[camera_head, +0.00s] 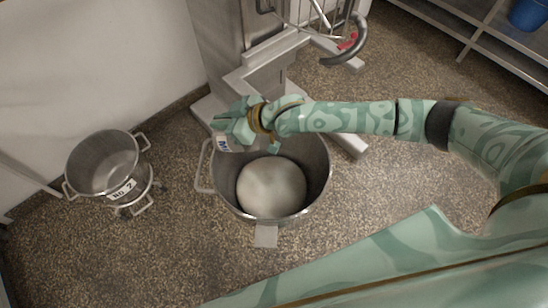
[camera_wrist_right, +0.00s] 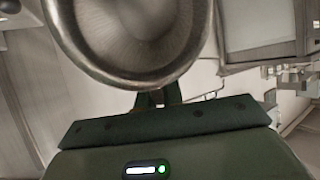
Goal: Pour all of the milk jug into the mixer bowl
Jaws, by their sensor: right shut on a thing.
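The mixer bowl (camera_head: 320,165) is a large metal bowl on the floor by the mixer, with a pale rounded mass (camera_head: 271,187) inside. My right gripper (camera_head: 240,125) is over the bowl's far left rim. In the right wrist view its fingers (camera_wrist_right: 158,98) are shut on a round metal vessel, which I take to be the milk jug (camera_wrist_right: 135,35). The wrist view looks into a smooth, round grey hollow with a thick rim; no milk is discernible. My left gripper is not in view.
The mixer's metal column (camera_head: 222,45) and a curved hook (camera_head: 350,45) stand behind the bowl. A smaller pot (camera_head: 103,163) labelled "No 2" stands on a wheeled base at left. A metal shelf with a blue bucket (camera_head: 528,14) is at top right. Speckled floor is open between.

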